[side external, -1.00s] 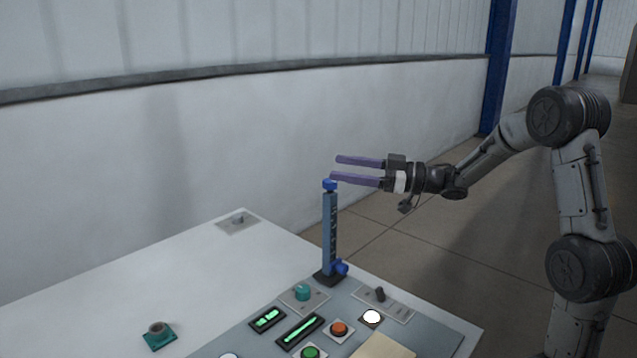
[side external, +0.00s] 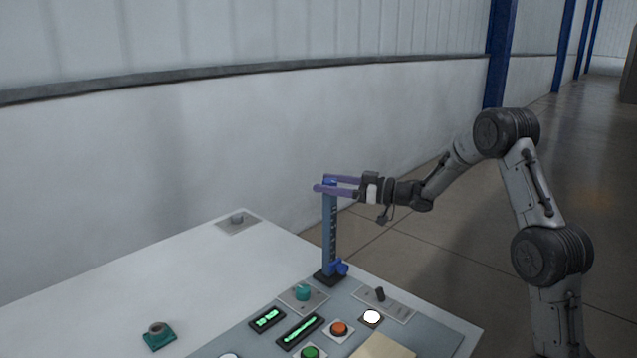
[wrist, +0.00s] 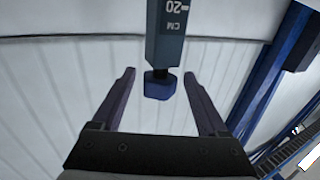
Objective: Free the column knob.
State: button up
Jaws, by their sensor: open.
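A slim blue column (side external: 329,235) with a marked scale stands upright on a dark base on the console. A blue cap-like piece sits at its top; in the wrist view this blue piece (wrist: 160,85) is at the column's end, near an upside-down "20 CM" mark. A second blue knob (side external: 341,268) sticks out sideways near the column's foot. My gripper (side external: 323,184) is level at the column's top, fingers pointing left. The wrist view shows my open gripper (wrist: 159,75) with one finger on each side of the top piece and a visible gap on both sides.
The console carries a teal knob (side external: 303,292), a black switch (side external: 380,294), green displays (side external: 267,319), an orange button (side external: 339,329) and a green button (side external: 311,353). A teal block (side external: 159,336) lies at left. The white table is otherwise mostly bare.

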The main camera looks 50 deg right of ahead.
jog(key=x, duration=0.3)
grip_shut()
dwell(0.5)
jog(key=shift+n+y, duration=0.4)
jog(key=shift+y, duration=0.1)
jog(key=shift+s+a+n+g+y, duration=0.35)
jog(key=shift+n+g+y, duration=1.3)
jog(key=shift+g, duration=0.4)
jog(key=shift+s+a+n+g+y, duration=0.2)
jog(key=shift+s+n+g+y, duration=0.2)
jog(key=shift+n+g+y, duration=1.45)
jog(key=shift+s+a+n+g+y, duration=0.35)
jog(key=shift+n+g+y, duration=1.05)
jog(key=shift+g, duration=0.8)
